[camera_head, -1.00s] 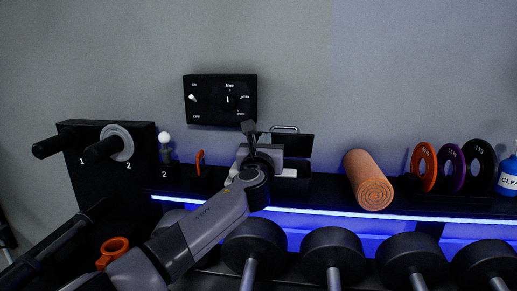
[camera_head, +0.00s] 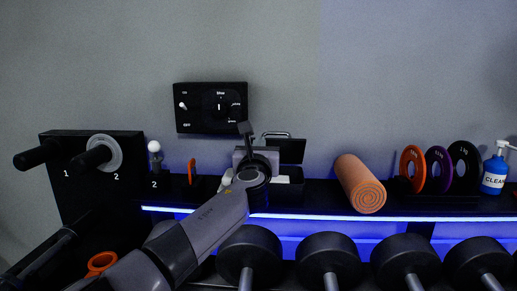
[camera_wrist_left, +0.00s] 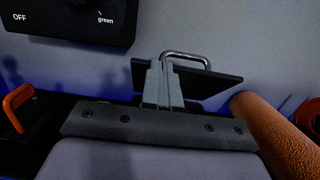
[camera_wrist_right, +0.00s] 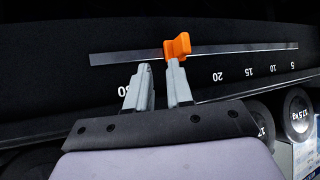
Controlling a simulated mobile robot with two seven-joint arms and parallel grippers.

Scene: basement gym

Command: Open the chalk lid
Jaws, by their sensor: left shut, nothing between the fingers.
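The chalk box lid (camera_head: 291,151) is a dark panel with a metal handle (camera_head: 276,134) on its upper edge. It stands raised and tilted at the back of the black chalk box, where white chalk (camera_head: 282,180) shows. My left gripper (camera_wrist_left: 162,66) is shut and empty; in the left wrist view its fingers overlap the lid (camera_wrist_left: 208,82) just left of the handle (camera_wrist_left: 187,57). I cannot tell whether they touch the lid. My left wrist hides much of the box in the head view. My right gripper (camera_wrist_right: 158,66) is open, with its fingers apart.
An orange foam roller (camera_head: 359,185) lies right of the box, then weight plates (camera_head: 412,168) and a blue bottle (camera_head: 494,176). A control panel (camera_head: 211,107) is on the wall above. Dumbbells (camera_head: 329,258) line the front. An orange slider (camera_wrist_right: 177,46) is near my right fingertips.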

